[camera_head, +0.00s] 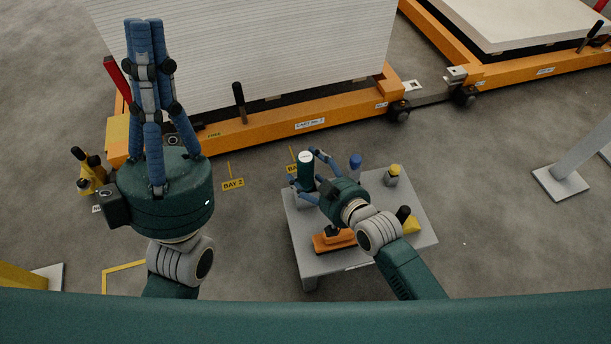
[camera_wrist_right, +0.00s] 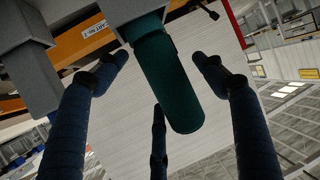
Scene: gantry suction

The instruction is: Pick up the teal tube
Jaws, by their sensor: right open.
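The teal tube (camera_head: 306,170) is a dark green cylinder with a white top, standing upright at the far left of the small grey table (camera_head: 357,268). In the right wrist view the tube (camera_wrist_right: 168,82) lies between the spread blue fingers of my right gripper (camera_wrist_right: 160,85). The fingers are open around it, with gaps visible on both sides. In the head view my right gripper (camera_head: 314,172) reaches it from the right. My left gripper (camera_head: 146,27) is raised at the left, away from the table, its fingers pointing up and close together, with nothing seen in them.
The table also holds an orange tool (camera_head: 334,241), a blue-topped item (camera_head: 355,161), a yellow-capped item (camera_head: 393,175) and a yellow piece (camera_head: 412,226). An orange frame with a white panel stack (camera_head: 250,50) stands behind. Floor to the right is mostly clear.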

